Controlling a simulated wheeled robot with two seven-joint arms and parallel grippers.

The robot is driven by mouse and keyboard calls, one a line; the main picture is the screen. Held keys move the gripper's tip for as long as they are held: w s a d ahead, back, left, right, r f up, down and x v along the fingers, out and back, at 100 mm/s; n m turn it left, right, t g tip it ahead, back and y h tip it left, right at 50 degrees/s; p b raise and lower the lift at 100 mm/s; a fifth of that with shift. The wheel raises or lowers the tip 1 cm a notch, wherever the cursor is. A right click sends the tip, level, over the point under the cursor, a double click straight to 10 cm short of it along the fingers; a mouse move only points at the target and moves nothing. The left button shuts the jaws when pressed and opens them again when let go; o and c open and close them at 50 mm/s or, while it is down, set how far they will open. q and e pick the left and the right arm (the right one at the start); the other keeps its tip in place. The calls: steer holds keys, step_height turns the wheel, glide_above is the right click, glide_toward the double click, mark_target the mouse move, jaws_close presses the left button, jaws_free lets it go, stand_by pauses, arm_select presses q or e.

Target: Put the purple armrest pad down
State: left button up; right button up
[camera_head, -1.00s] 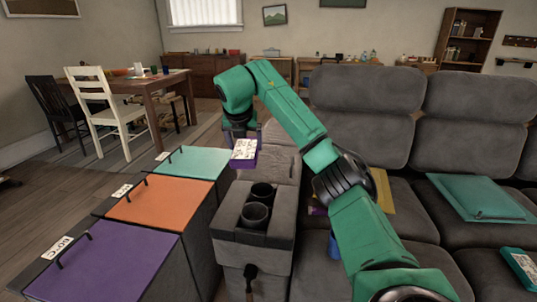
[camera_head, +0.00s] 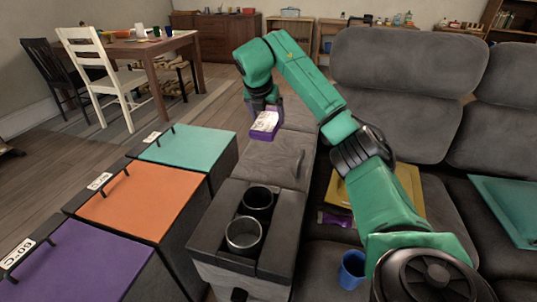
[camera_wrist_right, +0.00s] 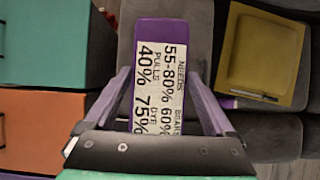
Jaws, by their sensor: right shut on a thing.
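My right gripper (camera_head: 264,108) is shut on the purple armrest pad (camera_head: 266,126), at the far end of the grey sofa console (camera_head: 268,160). The pad carries a white label with black print. In the right wrist view the purple pad (camera_wrist_right: 175,32) lies between the fingers of my right gripper (camera_wrist_right: 162,85), its label facing the camera. The grey surface is below it. I cannot tell whether the pad touches that surface. My left gripper is not in view.
Teal (camera_head: 190,146), orange (camera_head: 142,200) and purple (camera_head: 78,262) lidded bins stand left of the console. Two dark cup holders (camera_head: 244,235) are nearer me.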

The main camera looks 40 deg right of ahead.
mark_target(260, 132)
step_height(260, 132, down, 13)
steer(key=b, duration=0.2)
steer(key=shift+f+b, duration=0.1)
steer(key=shift+b, duration=0.3)
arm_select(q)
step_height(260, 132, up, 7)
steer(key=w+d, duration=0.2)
arm_select(e)
steer(key=shift+f, duration=0.2)
steer(key=o, duration=1.1)
steer(key=shift+r, duration=0.35)
steer(key=p+v, duration=0.2)
steer(key=v, duration=0.9)
steer(key=shift+s+a+r, duration=0.1)
steer(key=shift+a+r, duration=0.1)
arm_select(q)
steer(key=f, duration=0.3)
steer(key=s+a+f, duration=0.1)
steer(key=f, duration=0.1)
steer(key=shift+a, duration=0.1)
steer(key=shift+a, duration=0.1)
arm_select(e)
steer(key=shift+f, duration=0.1)
